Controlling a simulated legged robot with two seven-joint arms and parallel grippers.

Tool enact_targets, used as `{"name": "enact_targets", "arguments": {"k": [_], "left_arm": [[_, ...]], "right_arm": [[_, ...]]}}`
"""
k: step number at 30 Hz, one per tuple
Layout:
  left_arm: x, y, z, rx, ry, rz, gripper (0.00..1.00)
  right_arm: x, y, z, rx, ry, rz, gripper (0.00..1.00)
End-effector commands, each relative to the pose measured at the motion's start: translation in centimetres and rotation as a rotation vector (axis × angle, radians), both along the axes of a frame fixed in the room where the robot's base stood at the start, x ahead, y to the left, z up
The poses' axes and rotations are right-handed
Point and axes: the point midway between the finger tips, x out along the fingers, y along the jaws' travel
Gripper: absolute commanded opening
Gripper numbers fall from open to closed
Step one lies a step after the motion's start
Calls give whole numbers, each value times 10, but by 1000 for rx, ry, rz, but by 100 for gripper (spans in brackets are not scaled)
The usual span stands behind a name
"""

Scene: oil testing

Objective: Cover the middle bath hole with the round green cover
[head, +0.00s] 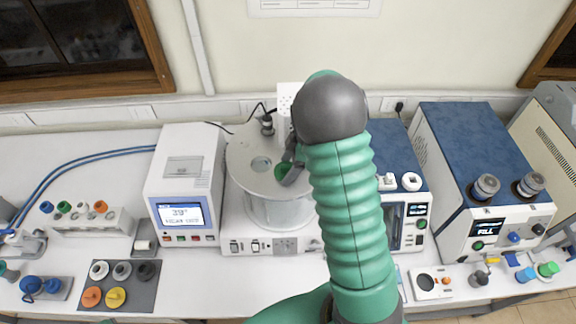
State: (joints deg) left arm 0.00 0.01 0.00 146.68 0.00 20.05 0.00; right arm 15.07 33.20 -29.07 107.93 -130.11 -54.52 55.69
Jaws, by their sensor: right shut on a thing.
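A hole (261,164) shows in the lid, left of my gripper. My right gripper (290,173) is over the right part of the lid, shut on the round green cover (283,171), which is partly hidden by the fingers. I cannot tell whether the cover touches the lid. My right forearm hides the right part of the bath and any holes there. My left gripper is not in view.
A white unit with a screen (184,185) stands close left of the bath. A blue-topped instrument (395,160) stands right, partly behind my arm. A dark fitting (267,125) rises at the lid's back edge. A grey mat with coloured caps (146,296) lies front left.

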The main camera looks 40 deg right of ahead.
Motion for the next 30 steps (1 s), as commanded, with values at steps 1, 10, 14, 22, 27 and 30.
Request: {"name": "enact_targets", "arguments": {"k": [1,10,14,22,27,30], "left_arm": [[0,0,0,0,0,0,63],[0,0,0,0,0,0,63],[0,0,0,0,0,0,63],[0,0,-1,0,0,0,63],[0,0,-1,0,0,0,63],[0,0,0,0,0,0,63]], "right_arm": [[0,0,0,0,0,0,27],[-2,5,-1,1,1,0,27],[-3,4,0,1,1,0,27],[-2,4,-3,0,0,0,27],[-2,4,-1,0,0,1,27],[-2,4,3,0,0,1,27]]}}
